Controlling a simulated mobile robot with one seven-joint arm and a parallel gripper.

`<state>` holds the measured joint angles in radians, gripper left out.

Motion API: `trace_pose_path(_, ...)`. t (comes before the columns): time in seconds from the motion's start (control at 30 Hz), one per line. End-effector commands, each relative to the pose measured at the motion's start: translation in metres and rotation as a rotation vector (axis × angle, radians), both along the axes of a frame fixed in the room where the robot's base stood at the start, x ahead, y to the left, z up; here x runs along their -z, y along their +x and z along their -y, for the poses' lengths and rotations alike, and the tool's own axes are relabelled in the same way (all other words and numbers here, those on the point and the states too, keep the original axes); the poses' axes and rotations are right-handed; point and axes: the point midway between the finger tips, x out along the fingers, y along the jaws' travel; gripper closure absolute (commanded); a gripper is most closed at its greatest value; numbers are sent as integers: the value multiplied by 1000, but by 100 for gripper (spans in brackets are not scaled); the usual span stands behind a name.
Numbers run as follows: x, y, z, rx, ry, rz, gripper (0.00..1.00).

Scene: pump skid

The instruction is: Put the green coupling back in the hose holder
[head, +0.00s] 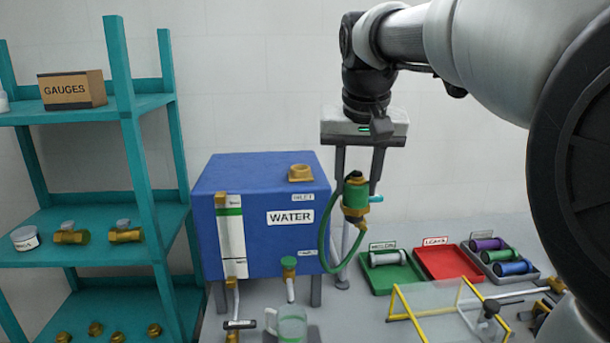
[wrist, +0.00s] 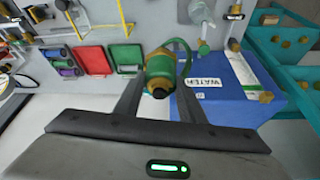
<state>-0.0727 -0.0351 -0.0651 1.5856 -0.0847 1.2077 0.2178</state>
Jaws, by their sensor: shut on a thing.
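The green coupling (head: 356,194), with brass parts, is between the fingers of my gripper (head: 358,180), to the right of the blue water tank (head: 260,190). In the wrist view the coupling (wrist: 160,66) shows end-on between both fingers, its dark tip towards the palm; my gripper is shut on it. A green hose (head: 325,240) loops down from it beside the tank. A thin grey pole (head: 345,250) with a small foot stands below the coupling. I cannot tell whether this pole is the hose holder, or whether the coupling touches it. A small cyan piece (head: 376,198) shows beside the coupling.
A teal shelf (head: 150,180) with brass fittings stands at the left. A green tray (head: 392,275), a red tray (head: 446,262) and a grey tray (head: 520,274) with spools lie at the right. A clear panel with yellow bars (head: 440,305) stands in front of them.

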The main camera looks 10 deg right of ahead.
Motion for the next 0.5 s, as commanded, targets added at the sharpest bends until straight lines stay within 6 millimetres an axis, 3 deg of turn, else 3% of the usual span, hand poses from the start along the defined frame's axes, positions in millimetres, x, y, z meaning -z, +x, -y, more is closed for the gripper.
trace_pose_path(0.03, 12, -1, 2, 1, 0, 0, 91)
trace_pose_path(0.5, 72, -10, 13, 2, 1, 0, 91)
